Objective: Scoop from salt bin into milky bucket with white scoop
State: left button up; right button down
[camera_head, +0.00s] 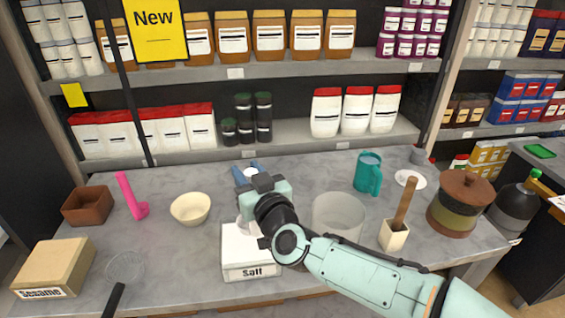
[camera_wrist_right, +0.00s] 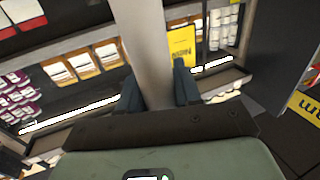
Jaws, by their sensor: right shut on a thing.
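The white salt bin (camera_head: 250,273), labelled "Salt", stands at the front middle of the counter. My right gripper (camera_head: 248,174) is above and behind it, shut on the white scoop (camera_head: 242,223). The scoop's pale handle (camera_wrist_right: 143,40) runs between the two fingers in the right wrist view (camera_wrist_right: 155,92). Part of the scoop shows at the bin's top, mostly hidden by my wrist; I cannot tell whether it holds salt. The milky bucket (camera_head: 338,212), translucent and upright, stands right of the bin, its lower part behind my arm. My left gripper is not in view.
A cream bowl (camera_head: 190,209), pink scoop (camera_head: 132,198), brown container (camera_head: 87,206), Sesame box (camera_head: 55,266) and clear dark-handled utensil (camera_head: 124,267) lie left. A teal mug (camera_head: 368,172), wood-handled cream scoop (camera_head: 393,236) and lidded pot (camera_head: 460,203) stand right. Stocked shelves (camera_head: 270,138) rise behind.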

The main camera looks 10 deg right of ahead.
jog(key=shift+s+a+f, duration=0.1)
jog(key=shift+s, duration=0.05)
notch_tip(320, 180, down, 7)
jog(key=b, duration=0.6)
jog(key=shift+r, duration=0.2)
notch_tip(320, 180, down, 4)
jog(key=b, duration=0.4)
jog(key=shift+f, duration=0.2)
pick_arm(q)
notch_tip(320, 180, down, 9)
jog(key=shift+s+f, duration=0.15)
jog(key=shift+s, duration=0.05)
pick_arm(e)
jog(key=shift+r, duration=0.1)
